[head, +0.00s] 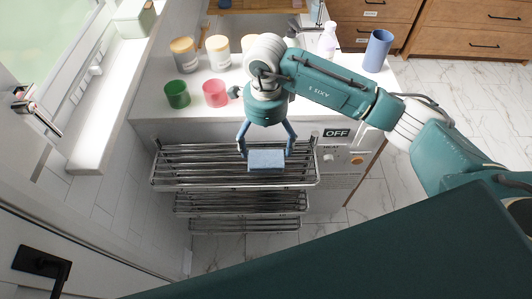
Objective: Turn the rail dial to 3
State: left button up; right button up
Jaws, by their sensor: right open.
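The towel rail (230,167), with several tiers of chrome bars, is fixed below the white counter. To its right is a pale control panel with a black "OFF" display (336,133). Under the display is a small pale round knob (328,157), likely the rail dial; its pointer and numbers are too small to read. My right gripper (266,152) is open over the top tier, left of the panel and apart from the knob. A light blue block or folded cloth (266,160) shows at its fingertips; I cannot tell whether they touch. My left gripper is out of view.
An orange round part (357,159) sits right of the knob. The counter holds a green cup (177,94), a pink cup (215,93), several wood-lidded jars and a blue cylinder (377,50). My right arm spans above its right part. Tiled floor at right is clear.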

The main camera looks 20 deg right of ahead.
aim_at(328, 158)
jog(key=z, duration=1.2)
